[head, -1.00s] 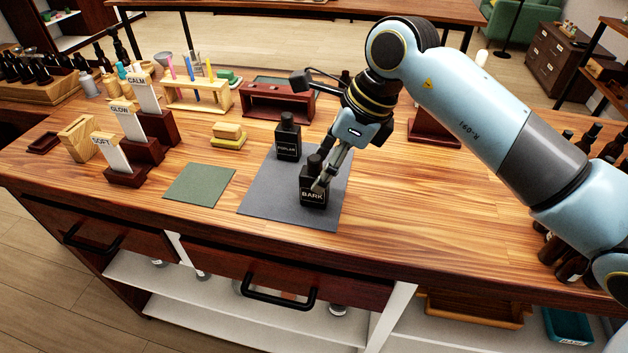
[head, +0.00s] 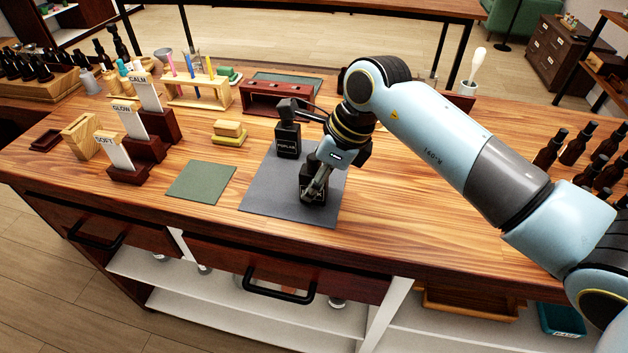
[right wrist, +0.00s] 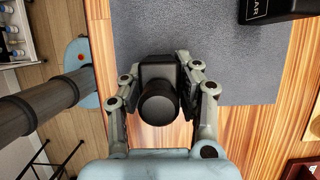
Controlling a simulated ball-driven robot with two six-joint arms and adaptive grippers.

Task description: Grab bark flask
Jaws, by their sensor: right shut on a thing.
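The black bark flask (head: 307,190) stands on the dark grey mat (head: 262,203) near its front right part. In the head view its label is mostly hidden by my right gripper (head: 318,184), which reaches down over it. In the right wrist view the flask (right wrist: 158,92) sits upright between the two fingers of my right gripper (right wrist: 159,85), which are shut on its sides. It looks to be on the mat still; I cannot tell of any gap below it. My left gripper is not in view.
A second black flask, labelled poplar (head: 288,141), stands behind on the same mat; its corner shows in the right wrist view (right wrist: 270,8). A green mat (head: 200,182) lies to the left. Yellow blocks (head: 229,133) and a dark red rack (head: 270,98) stand further back. The table's right front is clear.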

